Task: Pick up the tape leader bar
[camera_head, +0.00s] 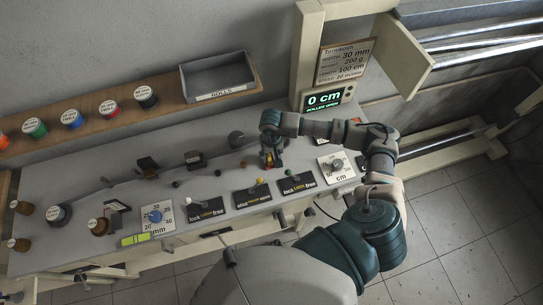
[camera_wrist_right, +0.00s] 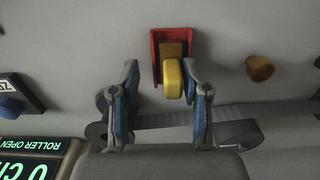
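No part is labelled as the tape leader bar. A yellow block (camera_wrist_right: 172,78) on a brown-orange piece stands in a red bracket (camera_wrist_right: 155,50) in the right wrist view. My right gripper (camera_wrist_right: 160,82) is open, with its blue-grey fingers on either side of the block; the right finger is close to it. A grey tape strip (camera_wrist_right: 160,121) runs behind the fingers, with a roll at each end. In the head view my right gripper (camera_head: 269,150) reaches down over the panel beside the small red-and-yellow part (camera_head: 270,160). My left gripper is out of view.
The grey panel (camera_head: 160,185) carries lock/free levers and knobs. A screen (camera_head: 324,99) reads "0 cm" and "ROLLER OPEN". A wooden shelf (camera_head: 170,104) with several coloured rolls and a grey tray (camera_head: 218,75) lies behind. A brown knob (camera_wrist_right: 259,68) stands near the gripper.

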